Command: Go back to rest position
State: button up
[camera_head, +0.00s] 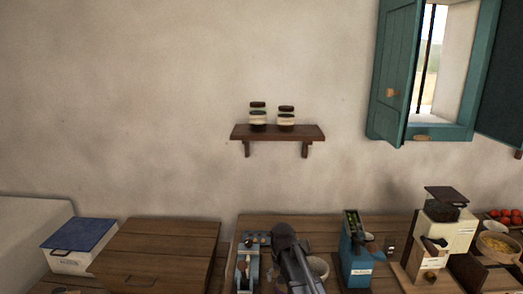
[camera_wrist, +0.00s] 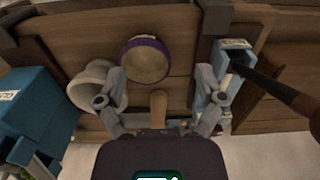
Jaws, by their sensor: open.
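My gripper (camera_wrist: 160,88) is open in the wrist view, its two grey fingers spread wide. A round item with a purple rim and a brownish face (camera_wrist: 147,60) shows just beyond and between the fingers; I cannot tell the gap in depth. A wooden handle-like piece (camera_wrist: 158,104) also shows between the fingers. Nothing is clearly held. In the head view my dark arm reaches down over the wooden worktop (camera_head: 325,225), and the fingers cannot be made out there.
A pale bowl (camera_wrist: 88,88) is beside the left finger. A blue device (camera_head: 355,250) and a grinder (camera_head: 447,225) stand to the arm's right. A lever device (camera_head: 247,265) is close on its left. A shelf (camera_head: 278,132) with jars is on the wall.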

jog(key=s+d+f+b, duration=0.2)
jog(key=s+d, duration=0.3)
jog(key=s, duration=0.2)
jog(key=s+d+f+b, duration=0.2)
jog(key=s+d, duration=0.3)
jog(key=s, duration=0.3)
jog(key=shift+s+d+f, duration=0.15)
jog(key=shift+d+f, duration=0.15)
jog(key=shift+f, duration=0.45)
